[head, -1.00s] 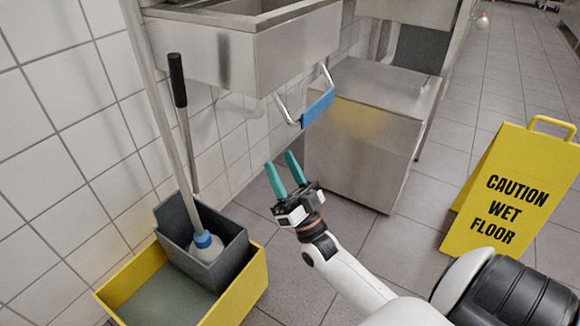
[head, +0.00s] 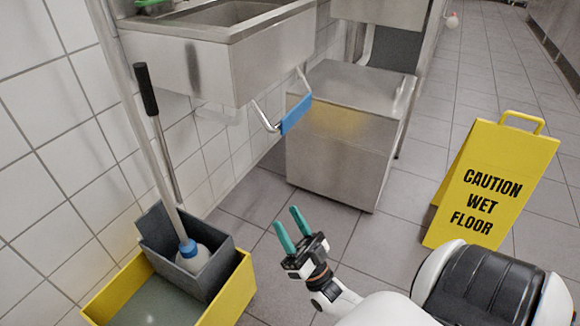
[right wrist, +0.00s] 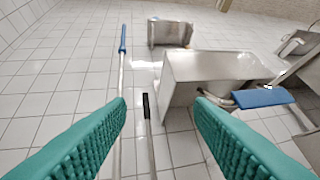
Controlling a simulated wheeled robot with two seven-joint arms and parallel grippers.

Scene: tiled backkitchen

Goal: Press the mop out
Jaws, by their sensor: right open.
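The mop stands tilted in the bucket, its long grey pole (head: 130,108) rising past the top edge; its white head with a blue collar (head: 188,249) sits in the grey wringer (head: 215,275). The wringer is set in the yellow bucket (head: 236,291). The wringer's lever rises beside the pole and ends in a black grip (head: 146,90). My right gripper (head: 287,220), with green fingers, is open and empty, right of the bucket and apart from it. In the right wrist view the black grip (right wrist: 146,106) and mop pole (right wrist: 121,75) show between the fingers. My left gripper is not in view.
A steel sink (head: 225,60) with a blue-padded bar (head: 296,114) hangs on the tiled wall above. A steel cabinet (head: 335,160) stands behind my right gripper. A yellow wet-floor sign (head: 490,185) stands at the right. Tiled floor (head: 370,250) between them is clear.

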